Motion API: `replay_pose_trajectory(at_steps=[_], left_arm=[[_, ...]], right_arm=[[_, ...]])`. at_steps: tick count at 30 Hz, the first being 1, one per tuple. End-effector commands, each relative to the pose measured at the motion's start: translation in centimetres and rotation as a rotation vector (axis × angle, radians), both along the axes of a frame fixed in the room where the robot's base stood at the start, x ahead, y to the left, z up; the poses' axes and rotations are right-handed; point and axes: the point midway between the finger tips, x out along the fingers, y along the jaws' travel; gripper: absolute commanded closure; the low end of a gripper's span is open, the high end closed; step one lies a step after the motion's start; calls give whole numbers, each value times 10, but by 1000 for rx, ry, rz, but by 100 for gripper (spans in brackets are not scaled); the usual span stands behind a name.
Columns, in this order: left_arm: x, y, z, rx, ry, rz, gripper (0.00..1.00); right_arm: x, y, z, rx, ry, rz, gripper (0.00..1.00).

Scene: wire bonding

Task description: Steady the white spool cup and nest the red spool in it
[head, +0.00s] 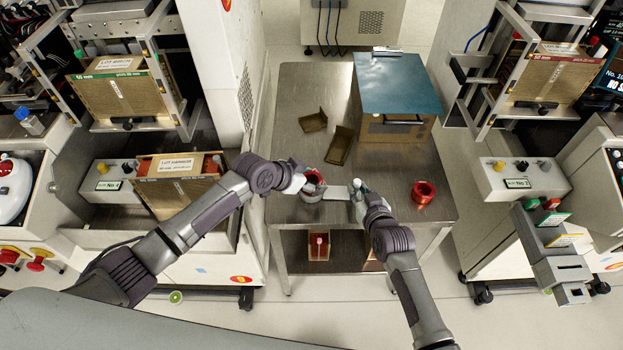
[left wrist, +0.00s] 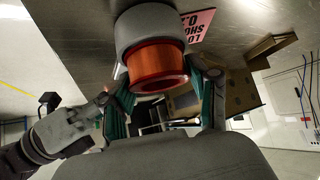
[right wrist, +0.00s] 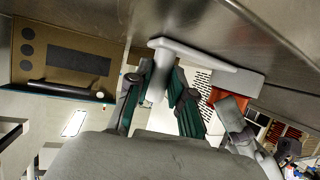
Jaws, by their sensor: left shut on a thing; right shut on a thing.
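The red spool (head: 313,178) is at the white spool cup (head: 311,197) on the metal table. My left gripper (left wrist: 163,103) is shut on the red spool, which also shows in the left wrist view (left wrist: 157,68). There the grey-white cup (left wrist: 150,28) lies right behind the spool, lined up with it; how far the spool sits inside is hidden. My right gripper (right wrist: 160,95) is shut on a pale upright grip. A flat pale bar (head: 335,193) runs from there towards the cup. Its join to the cup is not clear.
A second red spool (head: 424,193) stands on the table (head: 385,215) to the right. A pink label (left wrist: 197,22) is near the cup.

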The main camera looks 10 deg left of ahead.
Motion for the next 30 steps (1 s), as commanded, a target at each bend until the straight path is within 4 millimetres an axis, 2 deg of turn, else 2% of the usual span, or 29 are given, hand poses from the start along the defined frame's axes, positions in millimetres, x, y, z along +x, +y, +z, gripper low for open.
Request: replay_pose_trajectory(at_steps=[15, 30], left_arm=[[0, 0, -1, 0, 0, 0, 71], [0, 0, -12, 2, 3, -1, 71]], right_arm=[[0, 0, -1, -1, 2, 0, 100], [0, 0, -1, 1, 1, 1, 100]])
